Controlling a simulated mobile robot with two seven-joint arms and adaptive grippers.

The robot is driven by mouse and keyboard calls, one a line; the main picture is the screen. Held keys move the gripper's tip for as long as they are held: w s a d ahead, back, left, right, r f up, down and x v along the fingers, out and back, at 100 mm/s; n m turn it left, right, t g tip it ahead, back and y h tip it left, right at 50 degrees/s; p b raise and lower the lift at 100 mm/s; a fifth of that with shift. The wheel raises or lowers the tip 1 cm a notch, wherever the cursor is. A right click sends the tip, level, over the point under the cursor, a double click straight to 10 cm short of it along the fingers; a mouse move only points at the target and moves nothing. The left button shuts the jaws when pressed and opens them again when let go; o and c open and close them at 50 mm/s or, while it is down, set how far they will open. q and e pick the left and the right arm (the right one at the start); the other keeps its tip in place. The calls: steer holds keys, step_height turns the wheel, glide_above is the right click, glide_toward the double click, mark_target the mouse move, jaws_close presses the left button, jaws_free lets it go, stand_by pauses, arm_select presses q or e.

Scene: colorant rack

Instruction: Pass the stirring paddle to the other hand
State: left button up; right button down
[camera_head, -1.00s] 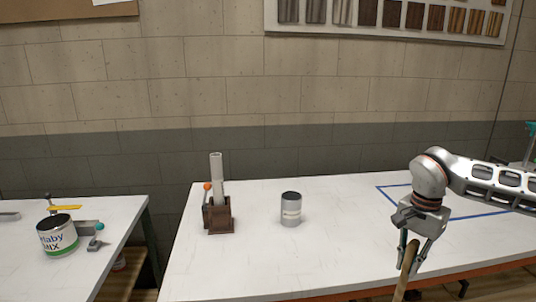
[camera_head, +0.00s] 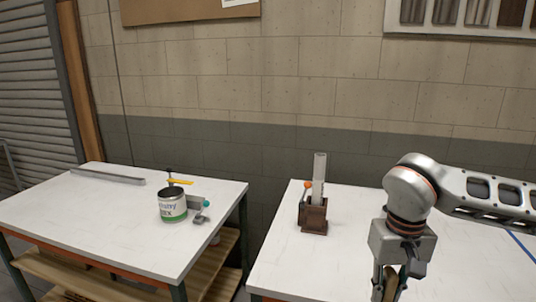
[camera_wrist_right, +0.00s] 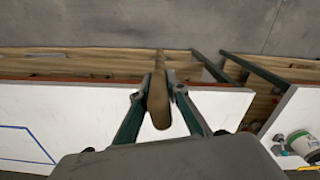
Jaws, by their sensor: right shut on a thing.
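The stirring paddle is a brown wooden piece. In the right wrist view the paddle (camera_wrist_right: 158,100) is clasped between the fingers of my right gripper (camera_wrist_right: 160,88), its rounded end toward the camera and its thin length pointing away. In the head view my right gripper (camera_head: 389,283) hangs fingers down at the bottom edge, in front of the right table. Only a short brown piece of the paddle shows between its fingers there; the rest is out of frame. My left gripper is not in view.
The right white table (camera_head: 270,255) carries a brown holder (camera_head: 313,219) with a grey upright tube (camera_head: 319,175) and an orange-tipped item. The left table (camera_head: 100,225) carries a labelled can (camera_head: 172,208) beside a small grey tool. A gap separates the tables.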

steer(key=shift+a, duration=0.3)
step_height(320, 180, down, 5)
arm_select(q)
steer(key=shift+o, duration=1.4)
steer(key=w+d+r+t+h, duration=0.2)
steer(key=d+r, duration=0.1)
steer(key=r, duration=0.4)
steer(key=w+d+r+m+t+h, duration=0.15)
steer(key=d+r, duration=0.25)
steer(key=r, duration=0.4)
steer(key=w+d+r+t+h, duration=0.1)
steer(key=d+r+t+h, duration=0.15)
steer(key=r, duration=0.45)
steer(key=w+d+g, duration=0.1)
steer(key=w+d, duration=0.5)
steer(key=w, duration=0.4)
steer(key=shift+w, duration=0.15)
arm_select(e)
steer(key=w+a+r+n, duration=0.1)
steer(key=a+n, duration=0.2)
steer(key=a, duration=0.7)
steer(key=a+r+n, duration=0.2)
steer(key=a, duration=0.8)
steer(key=w+a+r+n, duration=0.1)
steer(key=a+r+n, duration=0.1)
steer(key=a, duration=0.9)
steer(key=shift+w+r+n, duration=0.25)
steer(key=shift+w+n, duration=0.1)
steer(key=shift+n, duration=0.45)
